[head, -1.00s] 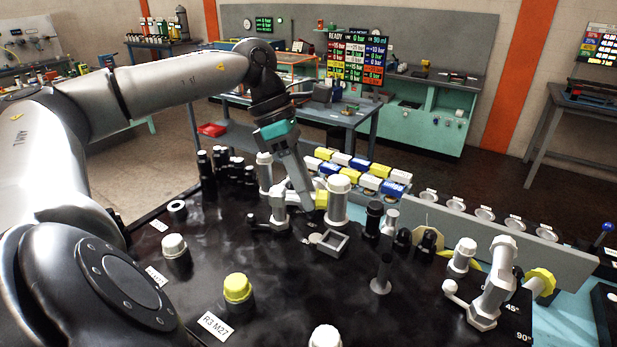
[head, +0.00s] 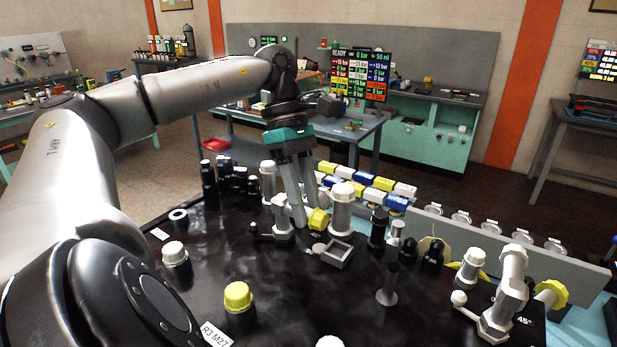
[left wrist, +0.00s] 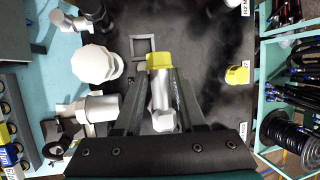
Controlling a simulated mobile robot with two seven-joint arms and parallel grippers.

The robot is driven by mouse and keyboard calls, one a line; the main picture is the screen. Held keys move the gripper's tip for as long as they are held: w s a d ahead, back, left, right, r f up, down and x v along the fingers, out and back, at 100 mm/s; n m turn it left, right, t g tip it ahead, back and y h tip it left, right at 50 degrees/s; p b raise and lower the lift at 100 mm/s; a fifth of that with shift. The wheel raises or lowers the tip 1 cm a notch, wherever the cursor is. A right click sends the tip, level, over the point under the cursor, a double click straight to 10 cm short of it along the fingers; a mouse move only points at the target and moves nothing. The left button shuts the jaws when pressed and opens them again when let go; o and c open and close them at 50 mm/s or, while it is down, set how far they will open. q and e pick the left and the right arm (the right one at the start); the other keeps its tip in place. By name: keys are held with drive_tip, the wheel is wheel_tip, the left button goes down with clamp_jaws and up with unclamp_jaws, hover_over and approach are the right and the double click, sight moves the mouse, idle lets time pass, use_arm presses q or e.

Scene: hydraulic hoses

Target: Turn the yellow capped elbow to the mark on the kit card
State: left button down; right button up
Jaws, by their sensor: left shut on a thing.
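An elbow with a yellow cap (head: 318,219) stands near the back of the black table, left of a tall white-capped fitting (head: 342,205). My left gripper (head: 300,222) reaches down over it and is shut on it. In the left wrist view the elbow's silver body (left wrist: 160,92) lies between the two fingers, with its yellow cap (left wrist: 160,61) pointing away past the fingertips. A second yellow-capped elbow (head: 513,285) stands at the right, by a black plate with a "45°" mark (head: 524,320). My right gripper is not in view.
A small square grey frame (head: 337,253) lies just in front of the held elbow. Dark fittings (head: 378,228) stand to its right. A yellow-capped fitting (head: 238,296) stands at the front left. Blue, white and yellow boxes (head: 365,188) line the back.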

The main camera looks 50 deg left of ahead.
use_arm(q)
drive_tip(key=c, duration=0.5)
unclamp_jaws()
drive_tip(key=p+v, duration=0.8)
drive_tip(key=v, duration=0.4)
drive_tip(key=shift+p, duration=0.3)
